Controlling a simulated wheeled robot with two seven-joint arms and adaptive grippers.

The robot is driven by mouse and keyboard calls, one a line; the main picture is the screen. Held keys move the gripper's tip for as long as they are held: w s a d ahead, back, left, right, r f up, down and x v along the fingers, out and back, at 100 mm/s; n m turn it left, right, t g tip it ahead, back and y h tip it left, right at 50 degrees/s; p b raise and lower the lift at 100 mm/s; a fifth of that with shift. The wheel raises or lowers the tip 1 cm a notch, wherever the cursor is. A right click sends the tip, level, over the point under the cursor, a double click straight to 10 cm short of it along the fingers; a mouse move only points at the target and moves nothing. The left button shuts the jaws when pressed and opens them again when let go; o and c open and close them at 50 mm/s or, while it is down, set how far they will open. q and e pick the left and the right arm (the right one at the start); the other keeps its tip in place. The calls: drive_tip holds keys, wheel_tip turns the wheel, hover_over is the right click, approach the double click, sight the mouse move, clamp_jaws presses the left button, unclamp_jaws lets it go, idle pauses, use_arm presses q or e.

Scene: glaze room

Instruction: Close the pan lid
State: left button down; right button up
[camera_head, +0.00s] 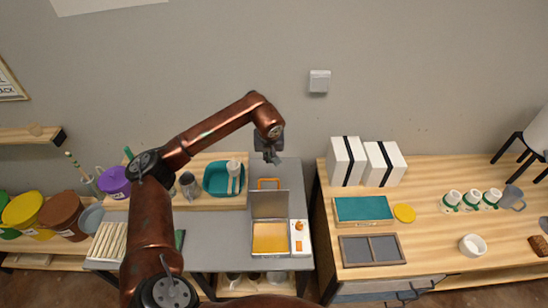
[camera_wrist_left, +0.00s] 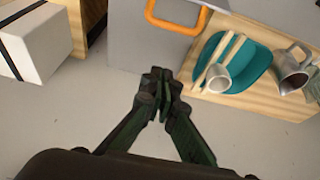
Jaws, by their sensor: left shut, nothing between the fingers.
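The pan is a box with a yellow-orange inside (camera_head: 270,238) on the grey worktop, with a white panel at its right side. Its grey lid (camera_head: 270,205) stands up, open, at the back edge. My left gripper (camera_head: 271,158) is above and behind the lid, near the wall, apart from the handle. In the left wrist view its fingers (camera_wrist_left: 162,78) are together and empty. My right gripper is not in view.
A teal dish (camera_head: 220,178) with a mug stands on a wooden board left of the pan. White boxes (camera_head: 347,162) and a teal-topped box (camera_head: 363,210) stand on the right-hand wooden table. A gap separates this table from the grey worktop. The wall is close behind.

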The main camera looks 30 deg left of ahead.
use_arm(q)
drive_tip(key=p+x, duration=0.1)
drive_tip(key=x, duration=0.7)
drive_tip(key=s+d, duration=0.1)
drive_tip(key=s+d+p, duration=0.1)
drive_tip(key=s, duration=0.1)
drive_tip(key=shift+s+r, duration=0.15)
drive_tip(key=shift+s, duration=0.1)
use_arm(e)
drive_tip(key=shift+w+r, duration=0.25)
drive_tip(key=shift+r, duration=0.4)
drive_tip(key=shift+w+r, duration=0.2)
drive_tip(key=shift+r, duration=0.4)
use_arm(q)
drive_tip(key=shift+d, duration=0.1)
